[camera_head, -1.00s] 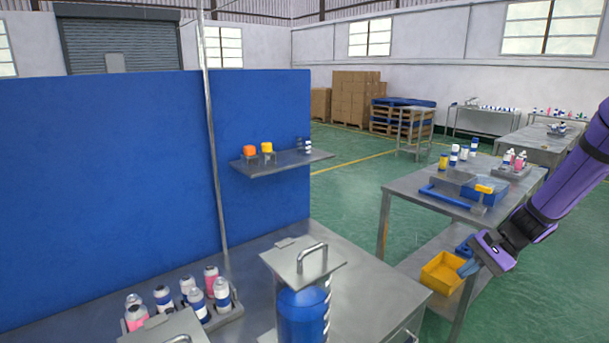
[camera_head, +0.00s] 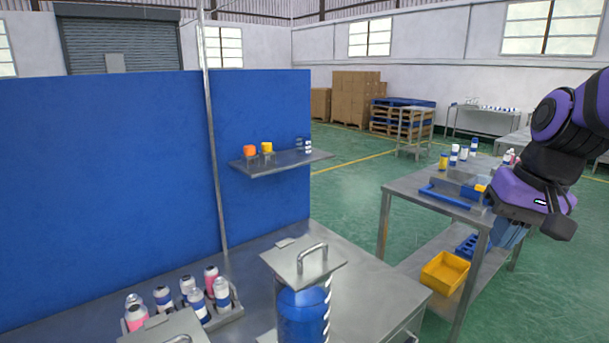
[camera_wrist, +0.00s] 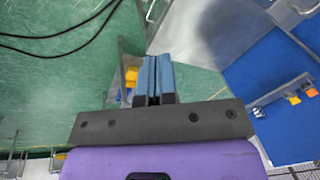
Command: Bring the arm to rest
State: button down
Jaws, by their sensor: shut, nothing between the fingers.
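My purple and black arm comes in from the right edge of the head view. My gripper (camera_head: 507,234) has blue fingers and hangs in front of the right end of the steel side table (camera_head: 400,192), apart from it as far as I can tell. In the wrist view the two blue fingers (camera_wrist: 153,78) lie side by side, closed, with nothing between them. The gripper body hides part of the table and the things on it.
A steel bench (camera_head: 372,276) in front bears a blue cylinder (camera_head: 301,316) under a handled plate and a rack of several cans (camera_head: 221,293). A yellow bin (camera_head: 445,272) sits on the side table's lower shelf. Green floor (camera_head: 345,205) is clear between bench and table.

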jog(key=s+r+n+t+h, duration=0.1)
jog(key=s+r+n+t, duration=0.1)
jog(key=s, duration=0.8)
jog(key=shift+s+r+n+t+h, duration=0.15)
jog(key=shift+r+n+t+h, duration=0.4)
jog(key=shift+r, duration=0.8)
jog(key=shift+d, duration=0.1)
